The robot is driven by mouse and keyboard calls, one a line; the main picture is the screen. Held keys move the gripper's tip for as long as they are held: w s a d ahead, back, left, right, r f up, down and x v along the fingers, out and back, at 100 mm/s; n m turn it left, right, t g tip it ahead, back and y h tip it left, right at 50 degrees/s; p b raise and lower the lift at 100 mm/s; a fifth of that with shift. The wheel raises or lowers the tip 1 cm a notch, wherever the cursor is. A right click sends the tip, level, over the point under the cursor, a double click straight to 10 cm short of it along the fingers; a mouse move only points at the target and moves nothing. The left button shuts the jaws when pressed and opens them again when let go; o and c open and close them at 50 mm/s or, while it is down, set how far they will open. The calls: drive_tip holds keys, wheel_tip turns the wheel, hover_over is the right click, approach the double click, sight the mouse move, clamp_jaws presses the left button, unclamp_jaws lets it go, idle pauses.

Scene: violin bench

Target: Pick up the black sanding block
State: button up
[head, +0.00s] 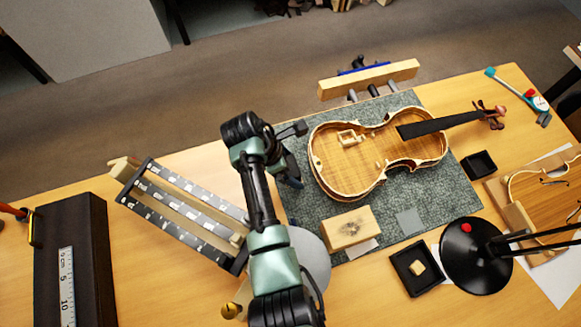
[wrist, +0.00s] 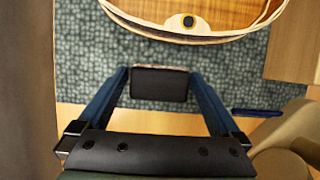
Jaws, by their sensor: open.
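The black sanding block (wrist: 160,85) lies on the green-grey mat (wrist: 225,65) in the wrist view, a dark rectangle with a thin lighter strip along its far edge. My gripper (wrist: 160,74) is open, with one blue finger at the block's left and one at its right. A narrow gap shows on each side, and I cannot tell how high the fingertips are above the mat. In the head view my gripper (head: 291,165) is at the mat's left side, and my arm and gripper hide the block there.
An open violin body (head: 335,178) lies just right of my gripper. A wooden block (head: 348,228) and a grey sheet (head: 410,222) are nearer. A slatted rack (head: 185,205) stands left. Black trays (head: 478,165) and a round black lamp head (head: 470,262) are right.

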drive_tip(key=c, duration=1.2)
drive_tip(key=shift+o, duration=0.2)
wheel_tip(320, 180, up, 10)
drive_tip(key=shift+r+p, duration=0.1)
drive_tip(key=shift+p, duration=0.3)
